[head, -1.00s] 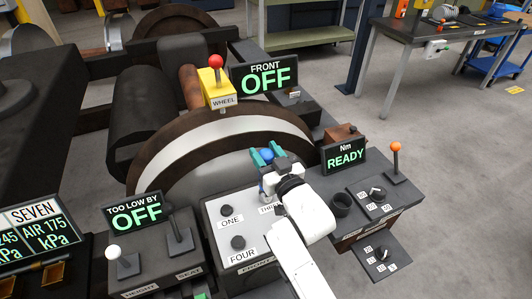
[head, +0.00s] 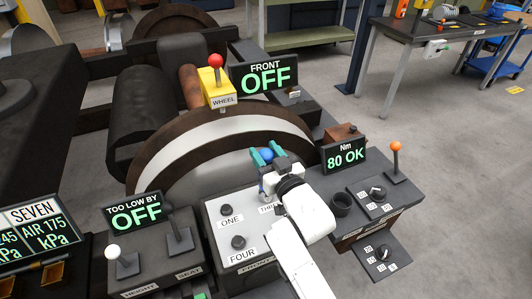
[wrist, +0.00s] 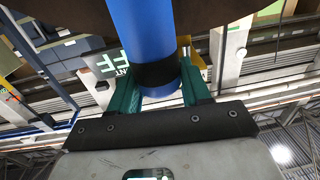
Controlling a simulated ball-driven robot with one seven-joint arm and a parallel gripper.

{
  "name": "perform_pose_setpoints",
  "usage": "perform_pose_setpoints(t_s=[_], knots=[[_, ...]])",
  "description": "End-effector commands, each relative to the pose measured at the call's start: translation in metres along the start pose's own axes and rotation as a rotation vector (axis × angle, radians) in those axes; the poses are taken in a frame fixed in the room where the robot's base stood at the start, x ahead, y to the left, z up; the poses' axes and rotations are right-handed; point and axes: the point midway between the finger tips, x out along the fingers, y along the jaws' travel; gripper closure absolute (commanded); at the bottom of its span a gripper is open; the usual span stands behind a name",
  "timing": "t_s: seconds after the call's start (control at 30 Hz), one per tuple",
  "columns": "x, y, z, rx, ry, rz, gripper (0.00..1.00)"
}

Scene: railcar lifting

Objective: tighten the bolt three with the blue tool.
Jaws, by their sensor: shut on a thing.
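My gripper (head: 266,157) has teal fingers and is shut on the blue tool (head: 267,154), over the far right part of the grey bolt plate (head: 218,212). In the wrist view the blue tool (wrist: 148,40) is a thick blue shaft with a black band, between the teal fingers. The label for bolt three (head: 266,209) is partly covered by my arm. Bolt one (head: 225,210) and bolt four (head: 238,242) show on the plate. The Nm display (head: 345,155) reads "80 OK" in green.
Right of my arm is a console with an empty dark round holder (head: 341,203), small knobs and an orange-topped lever (head: 396,148). The large wheel (head: 215,140) stands behind the plate. The "FRONT OFF" display (head: 265,76) and a yellow box with a red-knobbed lever (head: 216,84) are beyond it.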

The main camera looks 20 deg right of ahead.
Motion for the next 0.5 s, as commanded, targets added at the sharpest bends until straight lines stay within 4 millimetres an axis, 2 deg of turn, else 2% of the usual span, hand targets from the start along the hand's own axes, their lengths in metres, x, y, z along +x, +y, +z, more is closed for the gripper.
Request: perform_pose_setpoints(t_s=[0.17,0.5], knots=[[0.000,0.000,0.003,0.001,-0.009,0.000,1.00],[0.000,0.000,-0.017,0.001,-0.003,0.000,1.00]])
